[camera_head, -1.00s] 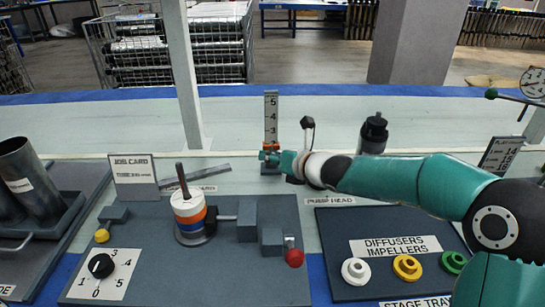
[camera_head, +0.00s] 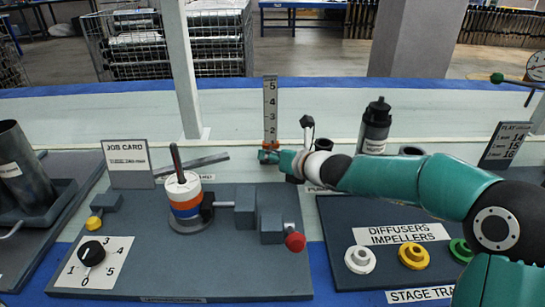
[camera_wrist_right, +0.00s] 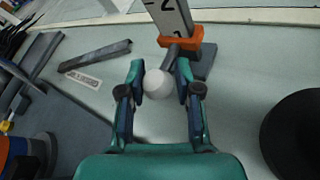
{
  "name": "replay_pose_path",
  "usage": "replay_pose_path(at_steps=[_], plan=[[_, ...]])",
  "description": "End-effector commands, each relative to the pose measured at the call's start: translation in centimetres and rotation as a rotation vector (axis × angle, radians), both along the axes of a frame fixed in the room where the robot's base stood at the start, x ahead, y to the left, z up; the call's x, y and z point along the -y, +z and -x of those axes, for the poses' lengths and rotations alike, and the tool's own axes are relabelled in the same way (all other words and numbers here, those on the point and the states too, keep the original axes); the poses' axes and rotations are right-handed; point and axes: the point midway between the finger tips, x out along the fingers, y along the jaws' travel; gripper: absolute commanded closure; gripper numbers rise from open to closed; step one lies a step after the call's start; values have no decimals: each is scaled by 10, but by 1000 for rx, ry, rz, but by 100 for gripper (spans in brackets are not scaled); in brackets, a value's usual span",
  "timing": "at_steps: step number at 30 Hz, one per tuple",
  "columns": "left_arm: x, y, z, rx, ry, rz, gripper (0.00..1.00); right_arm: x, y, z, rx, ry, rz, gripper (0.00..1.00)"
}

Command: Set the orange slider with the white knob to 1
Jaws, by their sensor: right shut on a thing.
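The upright grey scale (camera_head: 270,105) stands at the back of the bench, with 5, 4, 3 and 2 readable above the orange slider (camera_head: 269,146). In the right wrist view the orange slider (camera_wrist_right: 181,43) sits below the 2, around the bottom of the scale, with the 1 partly covered at it. A stem runs from the slider to the white knob (camera_wrist_right: 157,84). My right gripper (camera_wrist_right: 157,80) is shut on the white knob, one finger on each side. In the head view my right gripper (camera_head: 277,159) hides the knob. My left gripper is not in view.
A grey board with a dial (camera_head: 92,254), a ringed post (camera_head: 184,205) and a red knob (camera_head: 295,242) lies in front. A tray with white, yellow and green rings (camera_head: 413,256) is at right. A black bottle (camera_head: 375,128) stands behind my right arm.

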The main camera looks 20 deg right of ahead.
Motion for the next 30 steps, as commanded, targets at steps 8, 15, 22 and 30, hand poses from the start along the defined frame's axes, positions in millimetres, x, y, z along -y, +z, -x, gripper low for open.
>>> replay_pose_path(at_steps=[8,15,22,30], plan=[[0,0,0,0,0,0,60,-3,-4,1,-6,8,2,45],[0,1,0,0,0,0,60,-1,-2,2,-5,3,1,45],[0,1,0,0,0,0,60,8,7,23,-4,0,0,45],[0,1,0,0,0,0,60,25,26,71,-3,2,2,45]])
